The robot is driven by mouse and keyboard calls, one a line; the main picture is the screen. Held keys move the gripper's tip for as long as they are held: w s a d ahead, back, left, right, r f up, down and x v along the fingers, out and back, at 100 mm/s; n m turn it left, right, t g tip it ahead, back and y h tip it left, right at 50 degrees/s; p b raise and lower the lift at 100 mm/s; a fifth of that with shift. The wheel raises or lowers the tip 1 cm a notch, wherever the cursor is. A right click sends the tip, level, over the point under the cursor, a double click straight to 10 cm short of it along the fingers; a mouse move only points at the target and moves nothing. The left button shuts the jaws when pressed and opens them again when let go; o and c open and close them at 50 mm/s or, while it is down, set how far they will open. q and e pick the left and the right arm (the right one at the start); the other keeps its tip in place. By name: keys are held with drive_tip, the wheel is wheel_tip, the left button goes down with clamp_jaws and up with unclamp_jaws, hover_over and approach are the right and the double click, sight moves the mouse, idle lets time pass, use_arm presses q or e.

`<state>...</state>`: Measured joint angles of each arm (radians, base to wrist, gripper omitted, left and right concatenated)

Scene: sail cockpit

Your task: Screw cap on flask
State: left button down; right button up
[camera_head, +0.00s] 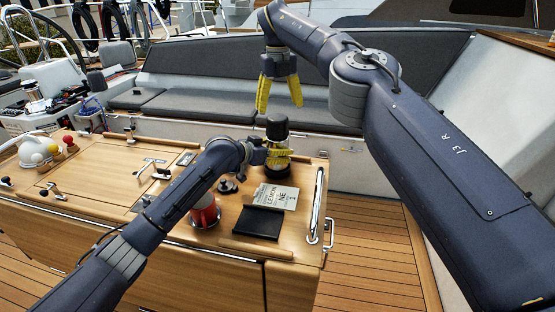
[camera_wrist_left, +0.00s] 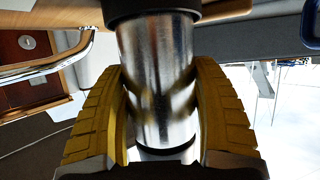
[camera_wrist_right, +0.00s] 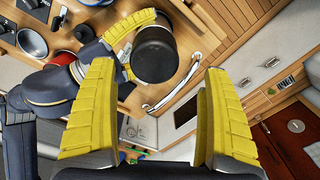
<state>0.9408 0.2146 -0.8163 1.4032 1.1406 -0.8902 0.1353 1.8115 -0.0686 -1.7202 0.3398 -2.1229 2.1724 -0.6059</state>
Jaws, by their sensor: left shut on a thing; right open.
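The flask has a shiny steel body (camera_wrist_left: 155,75) and stands upright at the far edge of the wooden cockpit table (camera_head: 232,240), its dark base (camera_head: 272,170) low in the head view. A black cap (camera_head: 277,127) sits on its top; it also shows in the right wrist view (camera_wrist_right: 154,58). I cannot tell how tightly it sits. My left gripper (camera_head: 277,153) is shut around the flask body below the cap, a finger on each side. My right gripper (camera_head: 280,107) is open and empty above the cap, fingers pointing down, apart from it.
A card with printed letters (camera_head: 276,197) and a black tray (camera_head: 258,223) lie in front of the flask. A red and white can (camera_head: 204,213) stands beside my left arm. A metal rail (camera_head: 316,206) edges the table's right side. A grey bench (camera_head: 200,104) lies behind.

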sight(278, 129)
drive_tip(key=n, duration=0.4)
drive_tip(key=shift+n, duration=0.4)
drive_tip(key=n, duration=0.7)
drive_tip(key=shift+a+f, duration=0.1)
drive_tip(key=shift+a, duration=0.05)
drive_tip(key=n, duration=0.4)
drive_tip(key=shift+s+a, duration=0.1)
drive_tip(key=shift+a, duration=0.05)
drive_tip(key=shift+f, duration=0.1)
drive_tip(key=shift+f, duration=4)
